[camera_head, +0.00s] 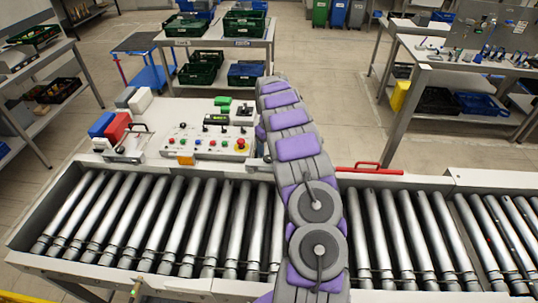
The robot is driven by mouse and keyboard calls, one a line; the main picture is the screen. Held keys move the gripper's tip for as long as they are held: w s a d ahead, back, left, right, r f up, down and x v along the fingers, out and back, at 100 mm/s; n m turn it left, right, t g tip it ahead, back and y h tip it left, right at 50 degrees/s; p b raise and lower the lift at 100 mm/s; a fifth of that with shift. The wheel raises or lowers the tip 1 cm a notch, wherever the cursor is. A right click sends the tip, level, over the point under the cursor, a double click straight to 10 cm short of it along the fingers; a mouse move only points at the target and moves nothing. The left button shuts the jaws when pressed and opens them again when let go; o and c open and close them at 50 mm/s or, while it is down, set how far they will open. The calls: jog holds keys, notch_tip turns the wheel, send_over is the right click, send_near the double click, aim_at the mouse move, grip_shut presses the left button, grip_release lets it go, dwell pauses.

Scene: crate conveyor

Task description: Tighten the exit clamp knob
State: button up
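I cannot make out a part that is clearly the exit clamp knob. The roller conveyor (140,283) runs across the view, with a seam between sections near the right. A red bar handle (379,167) lies along its far rail, right of my arm. A control box (206,143) with several coloured buttons, small knobs and a red knob on yellow (241,145) stands behind the conveyor, left of my arm. My purple and grey arm reaches up the picture across the rollers and hides part of the conveyor and far rail. My gripper's fingers cannot be seen.
A red bin (117,127) and a blue bin (102,124) stand on the white table left of the control box. A rack of green crates (245,24) stands behind. A workbench with tools (470,66) is at the right. The visible rollers are bare.

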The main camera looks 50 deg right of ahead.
aim_at(268, 157)
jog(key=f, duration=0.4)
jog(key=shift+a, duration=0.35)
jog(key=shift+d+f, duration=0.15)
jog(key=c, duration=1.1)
